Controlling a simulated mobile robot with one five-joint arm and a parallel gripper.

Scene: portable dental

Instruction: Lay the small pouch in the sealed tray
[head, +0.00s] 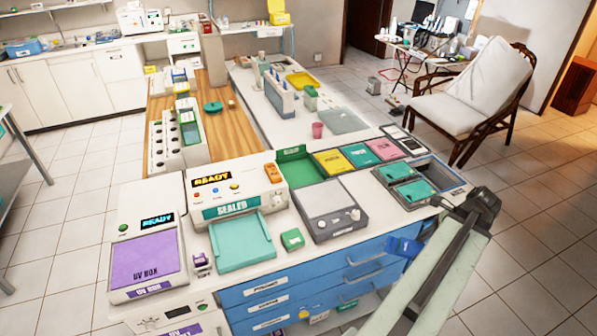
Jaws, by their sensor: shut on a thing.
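The sealed tray (241,244) is a shallow teal tray in front of the white machine labelled SEALED (232,209); it looks empty. Two teal pouch-like packets, one at the back (398,170) and one in front (414,191), lie in the dark compartments at the counter's right end. I cannot tell which thing is the small pouch. My arm crosses the lower right, with its dark joint near the counter's right corner. A small blue piece (403,246) shows beside my arm; I cannot tell what it is. My gripper's jaws cannot be made out.
A grey device (331,208) and a small green box (292,240) stand right of the tray. The purple-topped UV box (146,263) stands left. Coloured bins (358,155) line the back. Blue drawers (285,295) front the counter. Open tiled floor (540,220) lies right.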

